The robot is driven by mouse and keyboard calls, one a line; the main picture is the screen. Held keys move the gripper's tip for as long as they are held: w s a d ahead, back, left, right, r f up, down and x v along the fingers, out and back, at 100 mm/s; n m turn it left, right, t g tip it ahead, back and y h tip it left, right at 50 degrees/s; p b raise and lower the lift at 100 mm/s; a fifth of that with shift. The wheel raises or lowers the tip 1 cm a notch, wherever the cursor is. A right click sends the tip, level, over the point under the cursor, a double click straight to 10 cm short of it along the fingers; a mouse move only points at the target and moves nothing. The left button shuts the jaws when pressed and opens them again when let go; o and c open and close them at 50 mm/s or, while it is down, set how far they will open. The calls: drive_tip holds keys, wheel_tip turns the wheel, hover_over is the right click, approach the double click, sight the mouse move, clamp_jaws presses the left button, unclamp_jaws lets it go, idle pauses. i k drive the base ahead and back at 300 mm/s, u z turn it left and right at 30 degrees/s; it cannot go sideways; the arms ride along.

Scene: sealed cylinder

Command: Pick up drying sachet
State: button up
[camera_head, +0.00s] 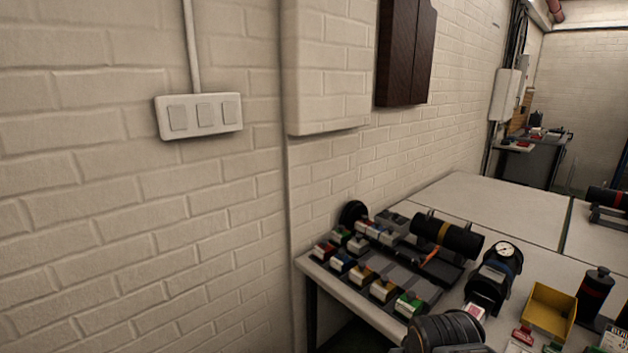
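I cannot pick out the drying sachet for certain. A small white and red packet (474,312) lies near the dark unit with a round gauge (494,278). Several small blocks with coloured labels stand in rows at the table's left end, among them a green one (410,303) and an orange one (361,274). They are too small to read.
The long pale table (479,200) has a clear stretch at its back. A black cylinder with a yellow band (447,235) lies on it. A yellow tray (549,310) and a dark bottle (595,291) stand at the right. A brick wall (130,220) fills the left.

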sight(475, 311)
drive_tip(key=z, duration=0.8)
